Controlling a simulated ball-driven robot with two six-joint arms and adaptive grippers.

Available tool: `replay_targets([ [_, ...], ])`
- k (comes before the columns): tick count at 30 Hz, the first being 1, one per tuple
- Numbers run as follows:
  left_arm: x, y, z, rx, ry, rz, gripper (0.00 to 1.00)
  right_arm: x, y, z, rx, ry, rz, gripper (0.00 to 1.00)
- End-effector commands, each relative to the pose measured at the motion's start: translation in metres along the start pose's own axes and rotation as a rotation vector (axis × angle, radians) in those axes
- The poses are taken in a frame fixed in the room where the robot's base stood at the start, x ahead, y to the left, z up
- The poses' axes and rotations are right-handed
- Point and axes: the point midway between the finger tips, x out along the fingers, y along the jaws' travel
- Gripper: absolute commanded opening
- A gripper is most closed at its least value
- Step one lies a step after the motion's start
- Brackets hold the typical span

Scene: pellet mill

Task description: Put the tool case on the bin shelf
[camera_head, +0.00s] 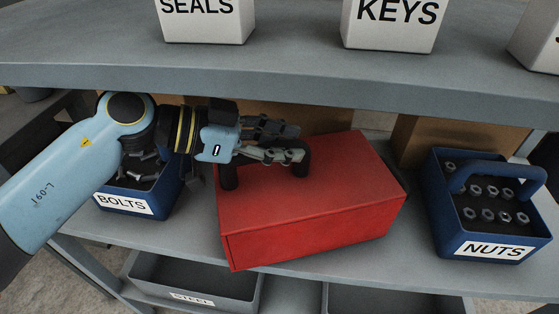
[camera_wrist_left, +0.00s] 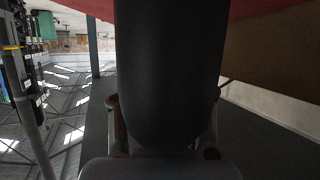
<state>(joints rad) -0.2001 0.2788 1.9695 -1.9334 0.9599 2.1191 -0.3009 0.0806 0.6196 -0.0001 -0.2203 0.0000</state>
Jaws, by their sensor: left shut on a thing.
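The red tool case (camera_head: 310,205) with a black handle (camera_head: 229,177) is over the middle shelf (camera_head: 410,262), between two blue bins. It is turned a little, and its front left corner reaches the shelf's front edge. I cannot tell whether its underside touches the shelf. My left gripper (camera_head: 284,148) is shut on the handle, above the case top. In the left wrist view the black handle (camera_wrist_left: 168,75) fills the middle between the fingers, with a red strip of the case (camera_wrist_left: 265,8) at the top. My right gripper is not in view.
A bolts bin (camera_head: 122,202) stands left of the case, partly behind my arm; a nuts bin (camera_head: 490,250) stands right. Brown boxes (camera_head: 450,142) are behind. The upper shelf (camera_head: 280,75) hangs low over the back, carrying white boxes (camera_head: 395,28). Grey trays (camera_head: 195,275) sit below.

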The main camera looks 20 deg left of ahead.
Motion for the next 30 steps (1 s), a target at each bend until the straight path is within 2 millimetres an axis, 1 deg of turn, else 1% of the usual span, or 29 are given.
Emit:
replay_targets([
  [1, 0.001, -0.002, -0.004, 0.002, 0.009, -0.001, 0.00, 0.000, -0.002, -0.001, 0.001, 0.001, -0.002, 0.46],
  [6, 0.004, -0.012, -0.007, 0.003, 0.010, -0.003, 0.00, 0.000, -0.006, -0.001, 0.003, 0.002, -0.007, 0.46],
  [15, 0.013, -0.034, -0.010, 0.003, 0.009, -0.002, 0.00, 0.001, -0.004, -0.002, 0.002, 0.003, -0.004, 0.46],
  [21, 0.017, -0.034, 0.002, 0.001, 0.009, -0.001, 0.00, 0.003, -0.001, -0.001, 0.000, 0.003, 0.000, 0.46],
  [30, 0.018, -0.034, 0.004, 0.002, 0.009, -0.002, 0.00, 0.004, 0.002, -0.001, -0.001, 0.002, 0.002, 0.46],
])
